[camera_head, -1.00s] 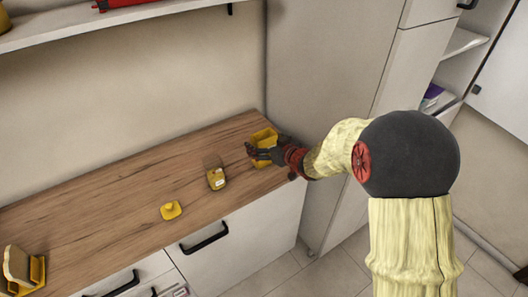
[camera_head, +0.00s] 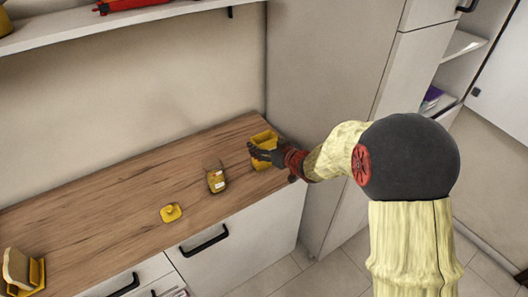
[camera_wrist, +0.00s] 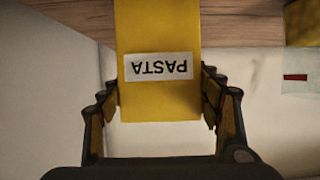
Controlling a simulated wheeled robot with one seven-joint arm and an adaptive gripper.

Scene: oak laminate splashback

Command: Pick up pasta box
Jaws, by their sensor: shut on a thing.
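The pasta box (camera_head: 263,141) is yellow and stands at the right end of the wooden counter, by the tall cabinet. In the wrist view the pasta box (camera_wrist: 158,35) fills the upper middle, its white PASTA label upside down. My gripper (camera_head: 254,153) reaches it from the right in the head view. In the wrist view my gripper (camera_wrist: 160,105) has a finger against each side of the box, shut on it. I cannot tell whether the box's base touches the counter.
A jar with a yellow label (camera_head: 216,180) stands left of the box on the counter (camera_head: 110,222). A small yellow lidded item (camera_head: 170,212) is further left. A yellow holder (camera_head: 38,272) is at the far left. The tall cabinet (camera_head: 318,75) bounds the right.

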